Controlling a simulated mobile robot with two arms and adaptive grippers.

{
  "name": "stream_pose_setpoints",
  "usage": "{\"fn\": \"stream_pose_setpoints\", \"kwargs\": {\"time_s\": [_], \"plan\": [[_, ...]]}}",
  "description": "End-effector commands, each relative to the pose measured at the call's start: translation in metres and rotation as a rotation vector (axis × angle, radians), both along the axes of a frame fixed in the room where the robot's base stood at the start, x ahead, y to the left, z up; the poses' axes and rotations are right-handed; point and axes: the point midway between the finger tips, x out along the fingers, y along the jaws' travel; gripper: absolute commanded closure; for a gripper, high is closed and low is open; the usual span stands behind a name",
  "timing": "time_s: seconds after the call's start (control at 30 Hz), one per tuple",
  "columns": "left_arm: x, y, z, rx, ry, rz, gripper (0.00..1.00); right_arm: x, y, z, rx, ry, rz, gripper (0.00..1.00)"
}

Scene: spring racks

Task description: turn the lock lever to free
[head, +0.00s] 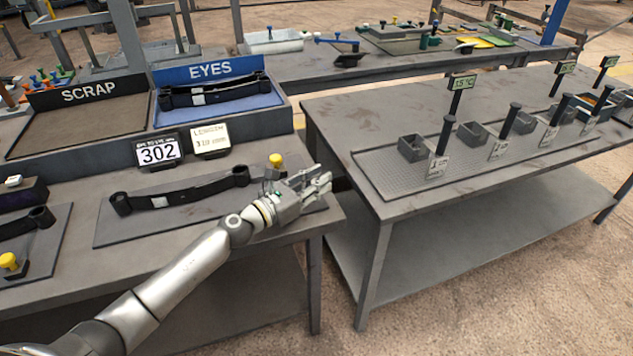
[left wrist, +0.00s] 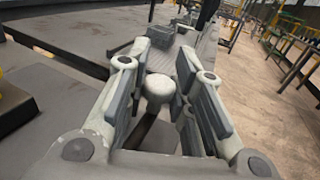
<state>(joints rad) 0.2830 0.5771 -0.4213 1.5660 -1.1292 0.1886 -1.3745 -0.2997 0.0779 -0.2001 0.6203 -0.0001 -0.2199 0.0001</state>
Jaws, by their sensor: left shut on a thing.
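My left gripper (head: 318,184) reaches over the right end of the near bench in the head view. It is shut on a pale rounded knob, which shows between the fingers in the left wrist view. That knob (left wrist: 158,88) seems to be the end of the lock lever, and a dark bar runs below it. The left fingertips (left wrist: 163,55) stand on either side of the knob. In the head view the gripper hides most of the lever, so its angle cannot be told. My right gripper is not in view.
A dark leaf spring (head: 185,193) lies on a plate beside a yellow knob (head: 276,160). Behind are the SCRAP tray (head: 85,110), the EYES tray (head: 262,102) and a 302 sign (head: 158,152). A second bench (head: 375,195) with posts and small bins stands right, across a narrow gap.

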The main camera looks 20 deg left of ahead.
Motion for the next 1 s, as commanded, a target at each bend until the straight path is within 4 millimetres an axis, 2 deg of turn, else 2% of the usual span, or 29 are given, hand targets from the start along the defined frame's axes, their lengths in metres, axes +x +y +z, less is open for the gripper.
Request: {"fn": "stream_pose_setpoints", "kwargs": {"time_s": [0.13, 0.17, 0.3, 0.73, 1.0], "plan": [[-0.001, -0.001, -0.001, 0.001, 0.003, -0.003, 1.00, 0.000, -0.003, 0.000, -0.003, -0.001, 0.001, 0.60], [-0.001, -0.001, -0.001, 0.001, 0.003, -0.003, 0.76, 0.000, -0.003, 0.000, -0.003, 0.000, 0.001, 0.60], [-0.001, -0.001, -0.001, 0.001, 0.002, -0.003, 0.58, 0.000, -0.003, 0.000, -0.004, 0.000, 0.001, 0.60], [-0.005, 0.003, -0.001, 0.000, 0.002, 0.000, 0.57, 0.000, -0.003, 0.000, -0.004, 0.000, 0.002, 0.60], [-0.043, 0.024, -0.002, 0.002, 0.003, -0.001, 0.57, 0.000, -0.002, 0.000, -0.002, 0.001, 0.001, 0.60]]}}
